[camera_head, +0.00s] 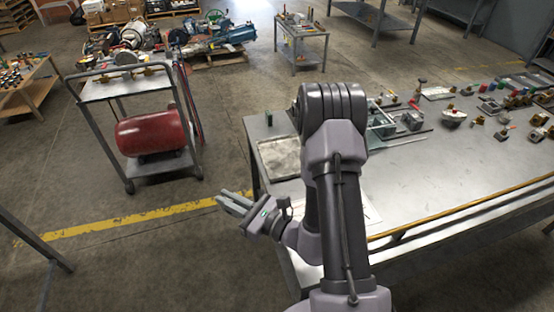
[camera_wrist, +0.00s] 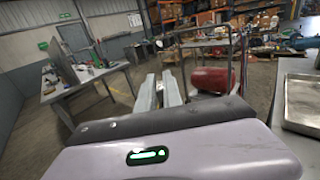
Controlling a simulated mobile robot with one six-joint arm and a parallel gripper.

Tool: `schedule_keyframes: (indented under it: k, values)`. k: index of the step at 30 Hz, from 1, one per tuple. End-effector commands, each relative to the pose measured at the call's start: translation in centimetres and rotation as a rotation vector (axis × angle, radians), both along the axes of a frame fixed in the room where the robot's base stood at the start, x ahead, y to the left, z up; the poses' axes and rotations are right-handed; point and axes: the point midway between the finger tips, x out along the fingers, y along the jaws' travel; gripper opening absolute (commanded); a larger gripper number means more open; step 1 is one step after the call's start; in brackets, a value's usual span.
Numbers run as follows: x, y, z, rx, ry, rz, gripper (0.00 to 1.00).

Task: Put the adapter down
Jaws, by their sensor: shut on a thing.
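My gripper (camera_head: 228,201) is held out to the left of the large metal workbench (camera_head: 440,185), over open floor. Its two grey fingers point away from the arm, and they also show in the wrist view (camera_wrist: 160,88). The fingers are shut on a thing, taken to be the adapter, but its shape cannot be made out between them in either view. Several small fittings stand on the far part of the workbench. I cannot tell whether any of them is another adapter.
A cart (camera_head: 128,87) carrying a red tank (camera_head: 152,133) stands at left. Floor with a yellow line (camera_head: 120,219) is clear between cart and workbench.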

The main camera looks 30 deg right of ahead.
Motion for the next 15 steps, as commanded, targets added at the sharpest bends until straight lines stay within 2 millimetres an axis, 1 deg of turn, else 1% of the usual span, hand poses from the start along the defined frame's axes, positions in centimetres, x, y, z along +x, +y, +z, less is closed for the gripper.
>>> schedule_keyframes:
  k: [2, 8, 11, 15]
  values:
    - [0.0, 0.0, 0.0, 0.0, 0.0, 0.0, 0.0]
    - [0.4, -2.5, -0.1, -0.002, -0.001, -0.059, 0.0]
    - [0.5, -4.2, -0.2, -0.002, 0.0, -0.098, 0.0]
    - [0.7, -7.2, -0.3, -0.002, 0.001, -0.17, 0.0]
